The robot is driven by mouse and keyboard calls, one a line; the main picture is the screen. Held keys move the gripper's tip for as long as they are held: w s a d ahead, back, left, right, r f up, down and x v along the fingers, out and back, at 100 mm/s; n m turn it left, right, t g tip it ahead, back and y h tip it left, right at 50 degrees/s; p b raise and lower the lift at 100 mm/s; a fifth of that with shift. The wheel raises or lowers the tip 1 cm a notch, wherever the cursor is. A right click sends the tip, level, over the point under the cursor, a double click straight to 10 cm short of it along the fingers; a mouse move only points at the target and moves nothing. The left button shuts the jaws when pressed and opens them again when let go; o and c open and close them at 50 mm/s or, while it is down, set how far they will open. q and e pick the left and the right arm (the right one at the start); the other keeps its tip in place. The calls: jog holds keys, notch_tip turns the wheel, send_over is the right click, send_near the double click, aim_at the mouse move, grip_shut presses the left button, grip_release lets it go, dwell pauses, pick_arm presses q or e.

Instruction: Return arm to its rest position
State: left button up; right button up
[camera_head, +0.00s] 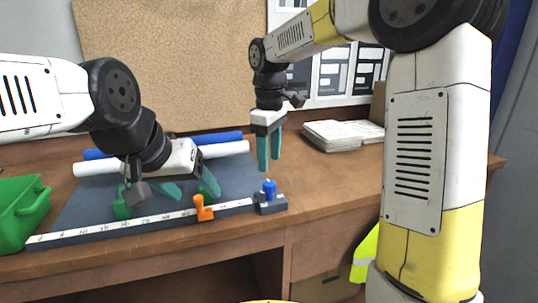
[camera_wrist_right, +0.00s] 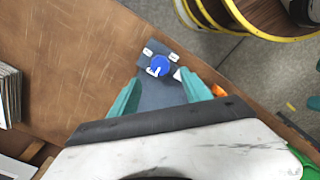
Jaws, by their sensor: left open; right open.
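My left gripper (camera_head: 190,188), with teal fingers, is open and low over the dark mat (camera_head: 85,205) on the desk. My right gripper (camera_head: 269,165) is open and empty, pointing down above the blue knob (camera_head: 269,188). The knob sits on a small dark block at the right end of the white-marked strip. In the right wrist view the blue knob (camera_wrist_right: 159,66) shows between and beyond the open right fingers (camera_wrist_right: 160,100), apart from them. An orange piece (camera_head: 203,208) stands on the strip, and a green piece (camera_head: 122,204) stands further left, partly behind my left gripper.
A green bin (camera_head: 22,212) stands at the desk's left end. Blue and white rolls (camera_head: 225,149) lie at the back of the mat. A paper stack (camera_head: 343,134) lies at the back right. The desk right of the block is clear.

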jog(key=s+d+r+m+t+y, duration=0.1)
jog(key=s+d+m+t, duration=0.2)
jog(key=s+d+m, duration=0.3)
jog(key=s+d+r+m+t+y, duration=0.1)
jog(key=s+d+m+t, duration=0.2)
jog(key=s, duration=1)
jog(key=d+m, duration=0.3)
jog(key=d, duration=0.2)
jog(key=shift+r, duration=0.25)
